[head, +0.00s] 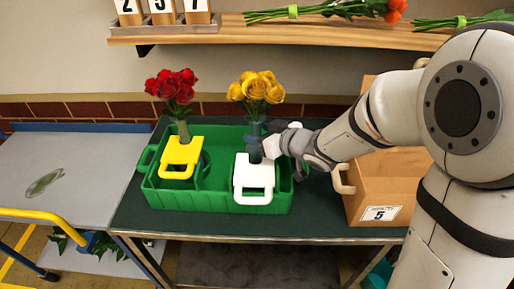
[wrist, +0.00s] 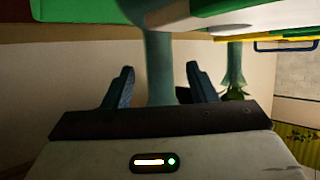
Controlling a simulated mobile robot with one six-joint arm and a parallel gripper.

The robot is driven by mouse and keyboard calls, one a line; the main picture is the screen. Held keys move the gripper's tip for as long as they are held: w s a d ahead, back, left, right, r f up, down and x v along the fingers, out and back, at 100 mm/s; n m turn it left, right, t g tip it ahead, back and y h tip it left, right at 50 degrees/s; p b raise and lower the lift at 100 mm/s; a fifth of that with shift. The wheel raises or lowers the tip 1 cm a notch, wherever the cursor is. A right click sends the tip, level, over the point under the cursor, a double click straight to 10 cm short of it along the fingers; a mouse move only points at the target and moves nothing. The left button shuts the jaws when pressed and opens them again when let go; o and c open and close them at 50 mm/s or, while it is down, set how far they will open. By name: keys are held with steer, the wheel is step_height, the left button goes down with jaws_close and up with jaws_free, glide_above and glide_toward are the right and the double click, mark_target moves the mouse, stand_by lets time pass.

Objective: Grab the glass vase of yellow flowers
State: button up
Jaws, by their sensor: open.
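The yellow flowers (head: 256,88) stand upright in a slim blue-green glass vase (head: 256,128) at the right of the green crate. The white handled piece (head: 253,180) is just in front of and below it. My gripper (head: 256,143) reaches in from the right at the vase's height. In the wrist view the vase (wrist: 159,70) stands between the two dark fingers of my gripper (wrist: 161,80), with a gap on each side. The gripper is open. The lower vase is hidden in the head view, and the flowers are out of the wrist view.
Red flowers (head: 171,85) stand in another vase by a yellow handled piece (head: 180,157) in the green crate (head: 215,200). A cardboard box (head: 375,190) marked 5 stands under my arm. A wooden shelf (head: 300,32) runs above. A grey cart (head: 75,165) is at left.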

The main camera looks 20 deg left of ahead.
steer(key=shift+x, duration=1.15)
jaws_close()
steer(key=shift+r, duration=0.15)
